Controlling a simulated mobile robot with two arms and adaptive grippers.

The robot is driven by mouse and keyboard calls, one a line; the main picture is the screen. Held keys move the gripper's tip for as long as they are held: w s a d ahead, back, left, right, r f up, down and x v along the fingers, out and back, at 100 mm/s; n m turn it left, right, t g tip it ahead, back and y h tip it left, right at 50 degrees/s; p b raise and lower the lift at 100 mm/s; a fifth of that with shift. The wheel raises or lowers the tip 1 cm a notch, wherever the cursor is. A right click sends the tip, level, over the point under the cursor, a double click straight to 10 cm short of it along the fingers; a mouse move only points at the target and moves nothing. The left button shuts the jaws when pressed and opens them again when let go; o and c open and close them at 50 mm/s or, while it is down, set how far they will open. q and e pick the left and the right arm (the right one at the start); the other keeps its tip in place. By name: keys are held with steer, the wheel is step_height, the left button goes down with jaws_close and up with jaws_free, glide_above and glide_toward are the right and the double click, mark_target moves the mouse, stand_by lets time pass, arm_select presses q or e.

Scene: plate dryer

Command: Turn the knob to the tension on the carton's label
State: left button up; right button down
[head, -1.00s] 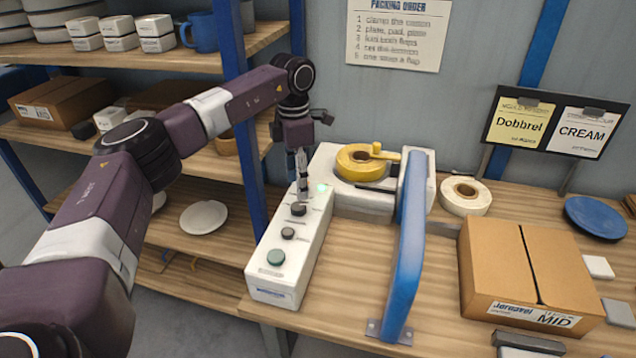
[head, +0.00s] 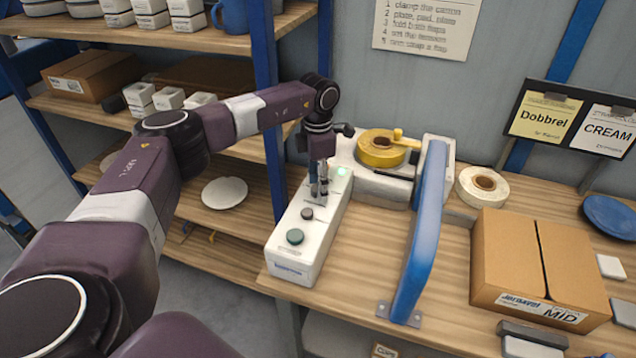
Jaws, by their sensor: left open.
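The white control box (head: 313,247) stands on the bench with a row of controls on top. A dark knob (head: 307,214) sits mid-row and a green button (head: 295,236) is at the near end. A green light (head: 342,172) glows at the far end. My left gripper (head: 319,193) points down over the far part of the box, and its fingers hide the control there. Whether they touch it I cannot tell. The closed carton (head: 535,262) stands at the right, its front label (head: 543,309) reading MID in large letters. My right gripper is not in view.
A blue arch (head: 424,235) stands between the box and the carton. A yellow tape roll (head: 381,150) sits on the machine behind, with a white tape roll (head: 482,187) beside it. Shelves at left hold boxes and a plate (head: 225,192). Bare bench lies before the arch.

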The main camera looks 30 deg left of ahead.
arm_select(q)
steer(key=c, duration=1.2)
steer(key=shift+o, duration=0.2)
steer(key=shift+w+n, duration=0.1)
steer(key=shift+n, duration=0.8)
steer(key=n, duration=0.5)
steer(key=shift+b, duration=0.35)
steer(key=n, duration=0.3)
steer(key=shift+r+n, duration=0.1)
steer(key=shift+n, duration=0.8)
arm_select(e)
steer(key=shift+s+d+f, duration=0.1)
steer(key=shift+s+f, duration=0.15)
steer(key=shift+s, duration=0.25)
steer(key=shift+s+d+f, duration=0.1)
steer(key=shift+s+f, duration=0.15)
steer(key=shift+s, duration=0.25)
